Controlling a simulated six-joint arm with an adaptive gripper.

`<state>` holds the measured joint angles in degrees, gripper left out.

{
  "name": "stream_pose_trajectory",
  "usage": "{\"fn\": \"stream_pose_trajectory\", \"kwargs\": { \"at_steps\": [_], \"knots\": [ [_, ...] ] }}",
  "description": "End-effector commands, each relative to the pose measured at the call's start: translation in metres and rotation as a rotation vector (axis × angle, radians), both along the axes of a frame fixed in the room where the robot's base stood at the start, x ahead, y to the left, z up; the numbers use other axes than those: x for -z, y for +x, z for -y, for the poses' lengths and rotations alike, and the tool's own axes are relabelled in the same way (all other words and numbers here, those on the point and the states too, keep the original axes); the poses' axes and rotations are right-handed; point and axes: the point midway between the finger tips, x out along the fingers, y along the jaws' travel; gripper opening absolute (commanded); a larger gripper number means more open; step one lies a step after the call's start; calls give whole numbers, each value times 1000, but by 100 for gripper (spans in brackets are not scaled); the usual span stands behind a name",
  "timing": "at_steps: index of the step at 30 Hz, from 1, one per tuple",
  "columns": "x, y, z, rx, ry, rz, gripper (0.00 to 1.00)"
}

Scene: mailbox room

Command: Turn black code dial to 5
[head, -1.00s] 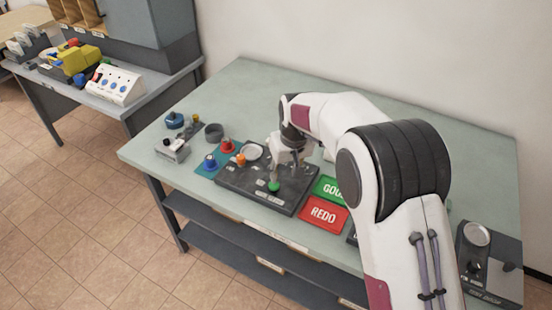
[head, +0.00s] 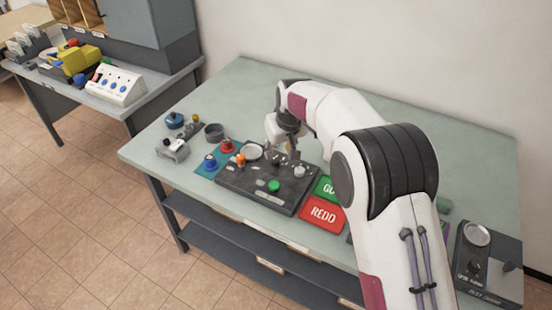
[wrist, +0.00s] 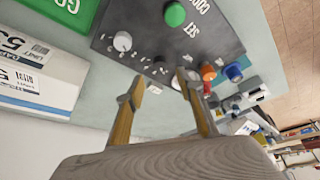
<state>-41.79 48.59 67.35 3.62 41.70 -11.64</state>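The dark control panel (head: 240,182) lies on the table, with a green button (head: 274,186) at its front and a white knob (head: 299,171) at its back right. In the wrist view the panel (wrist: 148,22) shows the green button (wrist: 175,14), the white knob (wrist: 122,41) and a small black dial (wrist: 158,66); the dial's setting is too small to read. My gripper (wrist: 162,82) is open and empty, its two fingers apart, with the black dial appearing between and just beyond the tips. In the head view my gripper (head: 284,154) is over the panel's back edge and partly hides it.
Red REDO (head: 323,215) and green (head: 327,189) pads lie right of the panel. Red (head: 227,146), orange (head: 241,160) and blue (head: 210,162) knobs stand at its left. A labelled white package (wrist: 35,70) lies nearby in the wrist view. The table's back left is clear.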

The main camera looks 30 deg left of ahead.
Motion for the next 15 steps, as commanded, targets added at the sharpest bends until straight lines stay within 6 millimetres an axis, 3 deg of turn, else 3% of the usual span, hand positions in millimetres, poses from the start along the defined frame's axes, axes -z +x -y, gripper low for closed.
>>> {"fn": "stream_pose_trajectory", "kwargs": {
  "at_steps": [15],
  "knots": [
    [46,12,-14,0,0,0,37]
  ]
}}
